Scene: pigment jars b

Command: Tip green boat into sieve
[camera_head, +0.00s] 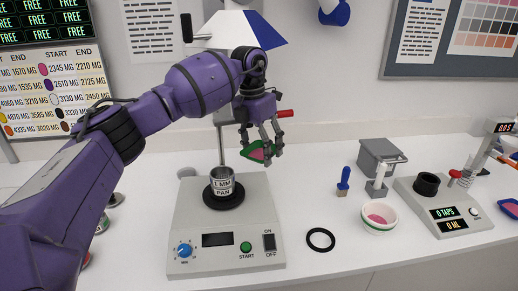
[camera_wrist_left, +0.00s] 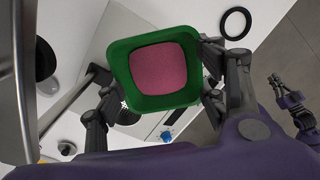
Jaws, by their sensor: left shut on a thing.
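The green boat (camera_head: 250,155) is a small square tray with pink powder inside. My left gripper (camera_head: 265,146) is shut on it and holds it in the air, above and to the right of the sieve. In the left wrist view the green boat (camera_wrist_left: 120,75) is held between the fingers, and pink powder covers its bottom. The sieve appears to be the small metal cup labelled 1 MM PAN (camera_head: 222,181), upright on a black disc on the white shaker. Its inside is barely visible. A distant second gripper (camera_wrist_left: 283,92), apparently my right one, shows over the floor; its jaw state is unclear.
The white shaker (camera_head: 255,215) has a blue knob and a display. A black ring (camera_head: 321,239) lies to its right. Farther right are a blue-handled brush (camera_head: 343,182), a white bowl (camera_head: 366,223) with pink content, a grey box (camera_head: 378,155) and a tapping device (camera_head: 420,205).

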